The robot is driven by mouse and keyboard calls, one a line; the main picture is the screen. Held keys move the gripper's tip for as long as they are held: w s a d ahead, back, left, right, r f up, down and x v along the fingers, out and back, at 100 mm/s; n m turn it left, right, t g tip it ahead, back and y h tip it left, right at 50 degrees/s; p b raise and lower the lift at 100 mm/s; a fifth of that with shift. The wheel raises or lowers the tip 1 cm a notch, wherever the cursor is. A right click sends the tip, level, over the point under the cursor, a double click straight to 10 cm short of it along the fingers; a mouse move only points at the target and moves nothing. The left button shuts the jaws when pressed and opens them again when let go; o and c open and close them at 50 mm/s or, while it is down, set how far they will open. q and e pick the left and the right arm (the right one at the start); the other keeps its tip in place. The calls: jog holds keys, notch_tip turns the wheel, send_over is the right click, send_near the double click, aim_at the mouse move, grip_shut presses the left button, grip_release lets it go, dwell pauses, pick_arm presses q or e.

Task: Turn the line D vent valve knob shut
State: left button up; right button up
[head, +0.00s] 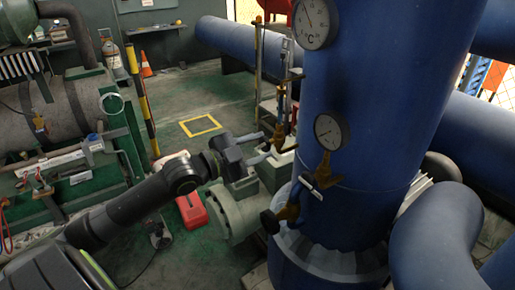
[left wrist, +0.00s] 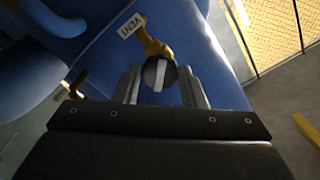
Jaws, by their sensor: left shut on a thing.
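A black round knob (left wrist: 150,75) with a white bar across its face sits on a brass valve (left wrist: 152,42) in the left wrist view. A white tag reading VENT (left wrist: 131,25) is beside the valve, against a blue pipe. My left gripper (left wrist: 160,88) has one grey finger on each side of the knob and is shut on it. The white bar lies nearly along the fingers. In the head view my left gripper (head: 267,147) reaches to brass fittings (head: 279,135) left of the big blue pipe; the knob is hard to make out there. No line letter is readable. My right gripper is not in view.
The thick blue pipe (head: 365,100) carries two round gauges (head: 315,22) and (head: 328,131). Below them is another brass valve (head: 325,170) with a blue bent tube and black knob (head: 270,221). A red box (head: 191,210) is on the floor. Open floor lies behind my arm.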

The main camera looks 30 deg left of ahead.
pick_arm(q)
jog(key=shift+f+m+b, duration=0.2)
jog(key=shift+m+b, duration=0.5)
jog(key=shift+b, duration=0.15)
jog(key=m+b, duration=0.2)
jog(key=shift+b, duration=0.35)
jog(key=shift+r+m, duration=0.15)
jog(key=shift+m, duration=0.35)
